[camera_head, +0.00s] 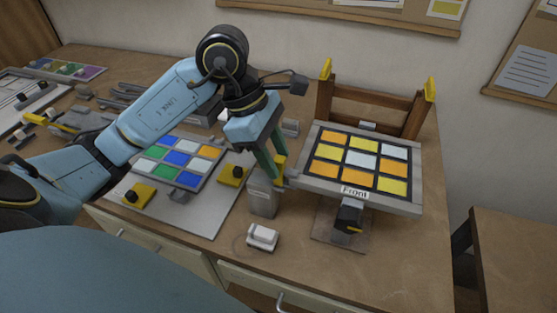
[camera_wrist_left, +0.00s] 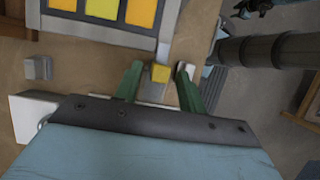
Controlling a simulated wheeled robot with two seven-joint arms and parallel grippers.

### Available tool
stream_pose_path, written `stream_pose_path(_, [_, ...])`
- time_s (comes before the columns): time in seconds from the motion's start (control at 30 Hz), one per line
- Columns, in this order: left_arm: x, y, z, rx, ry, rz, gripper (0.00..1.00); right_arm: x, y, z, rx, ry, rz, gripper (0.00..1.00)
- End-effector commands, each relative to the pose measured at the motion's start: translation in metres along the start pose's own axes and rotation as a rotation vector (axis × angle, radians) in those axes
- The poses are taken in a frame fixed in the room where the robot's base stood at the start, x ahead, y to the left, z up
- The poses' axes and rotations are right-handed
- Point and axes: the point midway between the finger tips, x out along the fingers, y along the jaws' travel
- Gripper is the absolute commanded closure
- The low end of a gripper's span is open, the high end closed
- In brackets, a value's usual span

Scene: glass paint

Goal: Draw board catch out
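The board (camera_head: 308,172) is a grey frame with yellow, orange and white glass squares and a "Front" label. It stands tilted on a stand at the right of the workbench. A small yellow catch (camera_head: 280,163) sits at its left edge; it also shows in the left wrist view (camera_wrist_left: 160,73). My left gripper (camera_head: 270,170) points down at this catch, its green fingers on either side. In the left wrist view my left gripper (camera_wrist_left: 160,70) has its fingers apart, with gaps beside the yellow catch. My right gripper is in neither view.
A second panel (camera_head: 178,160) with coloured squares lies on a grey plate with yellow-and-black clamps (camera_head: 140,195). A grey block (camera_head: 262,200) and a small white device (camera_head: 262,237) stand below the gripper. A wooden frame (camera_head: 372,93) with yellow tips rises behind the board.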

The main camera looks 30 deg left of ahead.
Motion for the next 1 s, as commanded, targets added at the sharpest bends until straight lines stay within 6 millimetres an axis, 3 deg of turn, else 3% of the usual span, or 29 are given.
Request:
stream_pose_path(0.2, [0.017, 0.000, 0.000, -0.001, -0.002, -0.001, 0.60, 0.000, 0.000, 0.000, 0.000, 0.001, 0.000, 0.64])
stream_pose_path(0.5, [0.019, 0.000, 0.000, -0.001, -0.001, 0.000, 0.61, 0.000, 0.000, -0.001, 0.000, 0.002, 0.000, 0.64])
stream_pose_path(0.8, [0.018, 0.000, 0.000, -0.001, -0.001, 0.000, 1.00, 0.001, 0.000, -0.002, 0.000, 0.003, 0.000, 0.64])
stream_pose_path(1.0, [0.018, 0.000, 0.000, -0.001, -0.001, 0.000, 1.00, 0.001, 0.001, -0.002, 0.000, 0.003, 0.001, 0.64])
